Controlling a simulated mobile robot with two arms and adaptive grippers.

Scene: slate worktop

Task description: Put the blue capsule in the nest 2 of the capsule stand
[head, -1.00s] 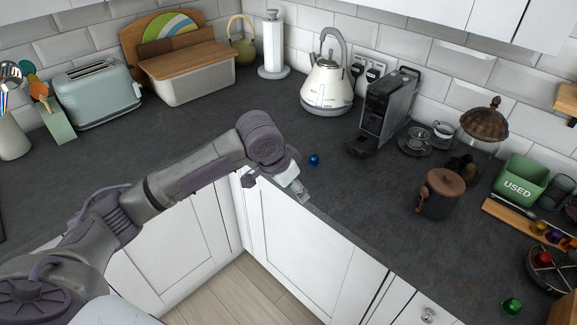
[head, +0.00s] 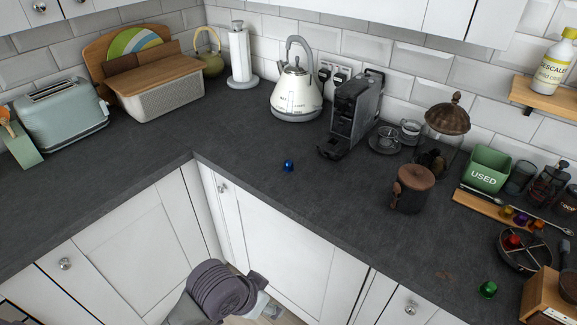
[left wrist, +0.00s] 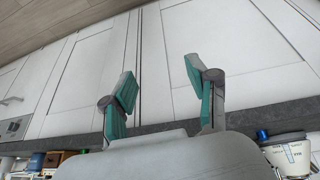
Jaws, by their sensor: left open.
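The blue capsule (head: 288,166) stands alone on the dark worktop, near the front edge by the corner. A small blue spot in the left wrist view (left wrist: 262,134) looks like it. A wooden strip (head: 478,203) with several coloured capsules lies at the right and looks like the capsule stand; its nest numbers cannot be read. My left gripper (head: 271,311) is low in front of the cabinet doors, below the worktop edge and apart from the capsule. In the left wrist view the gripper (left wrist: 160,82) is open and empty, its fingers wide apart. My right gripper is not in view.
The coffee machine (head: 352,112) and kettle (head: 297,92) stand behind the capsule. A dark lidded jar (head: 411,188) stands to its right. A round dark holder (head: 524,262) with a red capsule, a green capsule (head: 488,289) and a green USED bin (head: 486,168) are farther right.

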